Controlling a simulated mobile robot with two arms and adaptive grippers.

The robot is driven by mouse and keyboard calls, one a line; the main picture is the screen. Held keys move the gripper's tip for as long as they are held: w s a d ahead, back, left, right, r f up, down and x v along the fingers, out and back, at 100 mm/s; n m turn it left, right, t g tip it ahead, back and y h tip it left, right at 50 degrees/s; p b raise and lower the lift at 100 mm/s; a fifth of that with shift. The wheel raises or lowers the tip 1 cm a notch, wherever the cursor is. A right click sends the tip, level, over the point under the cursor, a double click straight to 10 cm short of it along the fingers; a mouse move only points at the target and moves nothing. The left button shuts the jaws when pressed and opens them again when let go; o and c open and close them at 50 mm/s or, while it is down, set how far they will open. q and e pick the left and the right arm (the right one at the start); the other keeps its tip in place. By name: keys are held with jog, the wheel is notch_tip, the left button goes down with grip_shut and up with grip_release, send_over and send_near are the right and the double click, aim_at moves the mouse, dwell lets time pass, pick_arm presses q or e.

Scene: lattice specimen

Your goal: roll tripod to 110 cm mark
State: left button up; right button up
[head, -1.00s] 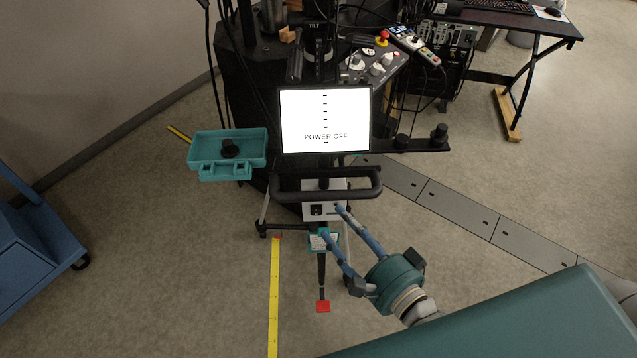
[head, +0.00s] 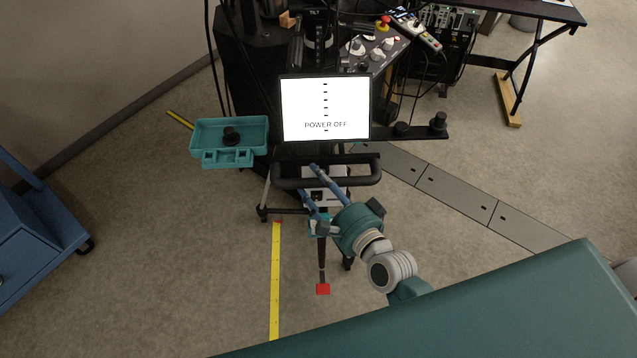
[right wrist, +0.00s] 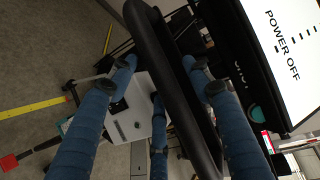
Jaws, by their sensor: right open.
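The tripod carries a white screen (head: 325,108) reading POWER OFF and a black loop handle (head: 355,182) below it. Its lower legs reach the floor, and a red pad (head: 323,289) lies at the front. A yellow measuring strip (head: 275,285) runs along the floor to the left of that pad; its numbers are too small to read. My right gripper (head: 309,181) is open at the handle's front bar. In the right wrist view the handle bar (right wrist: 172,85) runs between the blue fingers; I cannot tell whether they touch it. My left gripper is not in view.
A teal tray (head: 206,158) sticks out left of the screen. A blue cart (head: 35,240) stands at the far left. A control panel (head: 375,48) and a desk (head: 545,10) are behind. Grey floor plates (head: 455,192) run to the right. The floor left of the strip is clear.

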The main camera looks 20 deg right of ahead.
grip_shut()
jog(key=shift+s, duration=0.15)
